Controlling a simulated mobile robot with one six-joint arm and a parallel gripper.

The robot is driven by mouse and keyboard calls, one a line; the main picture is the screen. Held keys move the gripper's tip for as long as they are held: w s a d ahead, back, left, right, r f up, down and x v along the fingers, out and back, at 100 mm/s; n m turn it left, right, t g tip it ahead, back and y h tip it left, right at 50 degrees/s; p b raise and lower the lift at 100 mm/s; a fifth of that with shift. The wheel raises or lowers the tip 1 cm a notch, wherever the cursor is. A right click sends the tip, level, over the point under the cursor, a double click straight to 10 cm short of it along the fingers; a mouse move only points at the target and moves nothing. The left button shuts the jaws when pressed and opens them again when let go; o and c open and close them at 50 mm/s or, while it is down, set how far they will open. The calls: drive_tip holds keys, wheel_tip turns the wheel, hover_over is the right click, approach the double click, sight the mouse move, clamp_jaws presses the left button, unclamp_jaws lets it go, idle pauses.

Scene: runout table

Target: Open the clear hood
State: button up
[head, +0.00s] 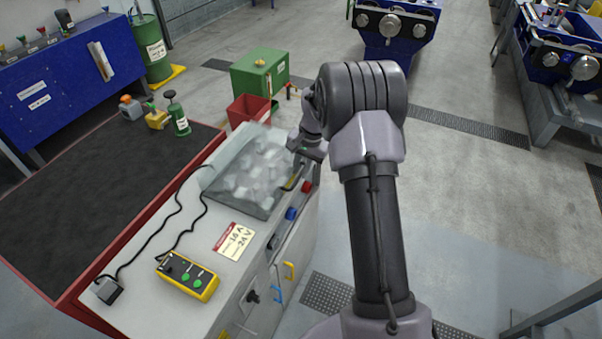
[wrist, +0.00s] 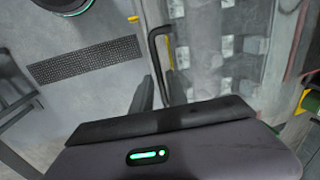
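The clear hood (head: 243,178) sits low over pale blocks on the grey bench top in the head view, and looks closed. It also fills the right of the wrist view (wrist: 200,60), where pale blocks show through it. Its black bar handle (wrist: 153,60) runs along the near edge, beside a yellow strip. My gripper (wrist: 162,80) is at this handle, with one finger on each side of the bar and a gap between the fingers. I cannot tell whether either finger touches the bar. In the head view my wrist partly hides the gripper (head: 300,180).
A yellow control box (head: 188,277) with green buttons and a black cable lies on the grey bench top (head: 150,262). A dark-topped, red-edged table (head: 85,190) adjoins it. A red bin (head: 250,108) and green box (head: 260,72) stand behind. The floor at right is mostly clear.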

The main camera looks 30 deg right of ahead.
drive_tip(key=shift+f, duration=0.4)
drive_tip(key=shift+w, duration=0.1)
clamp_jaws()
drive_tip(key=shift+r, duration=0.1)
idle(1.0)
